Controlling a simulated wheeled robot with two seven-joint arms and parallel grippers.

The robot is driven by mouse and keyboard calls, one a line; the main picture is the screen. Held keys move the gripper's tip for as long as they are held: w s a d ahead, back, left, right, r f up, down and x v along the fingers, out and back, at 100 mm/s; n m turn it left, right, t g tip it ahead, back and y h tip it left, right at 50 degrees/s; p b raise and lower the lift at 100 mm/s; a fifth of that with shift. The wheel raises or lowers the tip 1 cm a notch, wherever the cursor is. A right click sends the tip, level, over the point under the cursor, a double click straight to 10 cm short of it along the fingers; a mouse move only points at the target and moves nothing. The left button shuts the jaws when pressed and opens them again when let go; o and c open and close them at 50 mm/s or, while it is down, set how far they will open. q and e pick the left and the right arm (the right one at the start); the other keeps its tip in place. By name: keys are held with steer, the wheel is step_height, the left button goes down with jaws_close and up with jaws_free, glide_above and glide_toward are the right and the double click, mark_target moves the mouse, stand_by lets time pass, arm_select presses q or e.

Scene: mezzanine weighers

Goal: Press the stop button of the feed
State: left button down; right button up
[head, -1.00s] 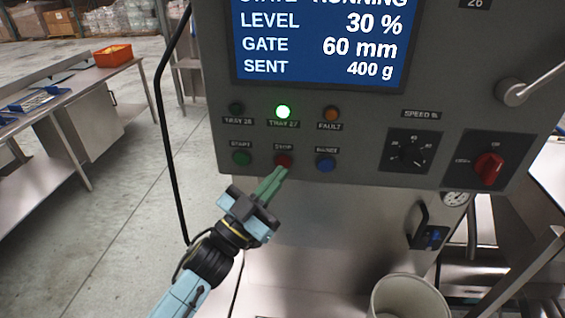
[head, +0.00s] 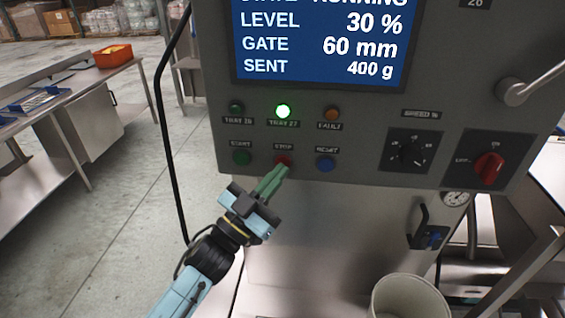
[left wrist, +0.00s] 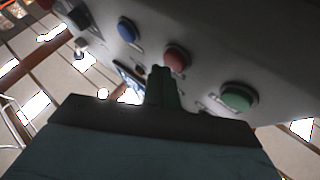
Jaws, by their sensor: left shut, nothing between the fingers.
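The red stop button (head: 283,160) sits under its STOP label on the grey control panel (head: 350,180), between the green start button (head: 241,157) and the blue reset button (head: 325,164). My left gripper (head: 283,171) is shut and empty, its green fingertips just below and in front of the stop button, overlapping its lower edge in the head view. In the left wrist view the red button (left wrist: 177,58) shows just beyond and right of the fingertips (left wrist: 160,72). Contact cannot be told. The screen (head: 320,45) reads RUNNING, level 30 %. My right gripper is not in view.
The TRAY 27 lamp (head: 283,111) glows green above the stop button. A speed knob (head: 409,151) and a red rotary switch (head: 489,167) are to the right. A black cable (head: 165,130) hangs left of the panel. A pale bin (head: 410,297) stands below.

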arm_select(q)
steer(key=shift+w, duration=0.5)
stand_by(0.7)
steer(key=shift+s, duration=0.1)
steer(key=shift+s+p, duration=0.3)
steer(key=shift+s, duration=0.45)
steer(key=s+p, duration=0.2)
steer(key=s, duration=0.3)
steer(key=shift+a, duration=0.1)
steer(key=shift+f, duration=0.1)
stand_by(0.7)
